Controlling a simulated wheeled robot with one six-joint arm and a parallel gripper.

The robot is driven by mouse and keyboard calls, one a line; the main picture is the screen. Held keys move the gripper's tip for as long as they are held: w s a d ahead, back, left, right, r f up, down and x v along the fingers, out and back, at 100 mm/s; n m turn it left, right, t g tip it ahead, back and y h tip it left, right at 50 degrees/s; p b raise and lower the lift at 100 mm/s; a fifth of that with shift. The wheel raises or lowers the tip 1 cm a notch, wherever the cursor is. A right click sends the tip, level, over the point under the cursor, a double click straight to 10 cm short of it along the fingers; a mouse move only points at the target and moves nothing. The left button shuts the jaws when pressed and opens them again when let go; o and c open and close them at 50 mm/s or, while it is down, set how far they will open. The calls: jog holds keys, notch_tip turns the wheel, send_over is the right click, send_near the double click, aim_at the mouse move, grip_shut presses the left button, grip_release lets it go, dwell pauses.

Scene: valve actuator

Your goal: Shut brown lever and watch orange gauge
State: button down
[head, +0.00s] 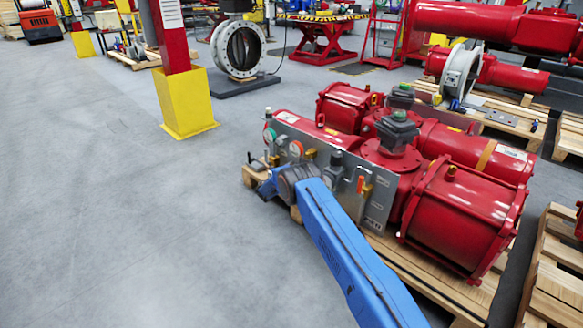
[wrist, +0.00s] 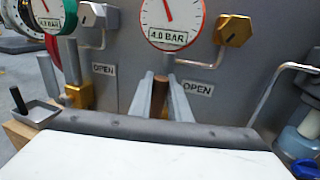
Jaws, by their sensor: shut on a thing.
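The brown lever (wrist: 161,83) shows in the wrist view, mostly hidden between the two grey fingers of my gripper (wrist: 162,92). My gripper is shut on it, in front of the grey panel. An OPEN label (wrist: 197,88) is just right of the fingers. The orange-rimmed gauge (wrist: 172,16) is above the lever; its plate reads 4.0 BAR and its needle points up and slightly left. Its top is cut off. In the head view the orange gauge (head: 296,149) is small on the panel, and my gripper is hidden by my blue arm.
A green-rimmed gauge (wrist: 48,12) and another OPEN label (wrist: 103,69) are to the left. Brass fittings (wrist: 234,30) and metal tubes stick out of the panel. Large red cylinders (head: 465,215) stand behind it on a pallet. The floor to the left is clear around a yellow post base (head: 186,103).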

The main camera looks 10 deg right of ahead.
jog(key=s+d+f+m+h, duration=0.2)
jog(key=s+f+m, duration=0.2)
jog(key=m, duration=0.6)
jog(key=s+d+f+m+g+h, duration=0.1)
jog(key=s+d+f+m+h, duration=0.2)
jog(key=f+m, duration=0.3)
jog(key=shift+s+d+f+m+g+h, duration=0.2)
jog(key=shift+s+d+m+g+h, duration=0.25)
jog(key=shift+m, duration=1.95)
jog(key=shift+s+a, duration=0.1)
jog(key=c, duration=1.7)
grip_release()
jog(key=shift+o, duration=0.2)
jog(key=v, duration=1.7)
jog(key=shift+s, duration=0.2)
jog(key=shift+a, duration=0.15)
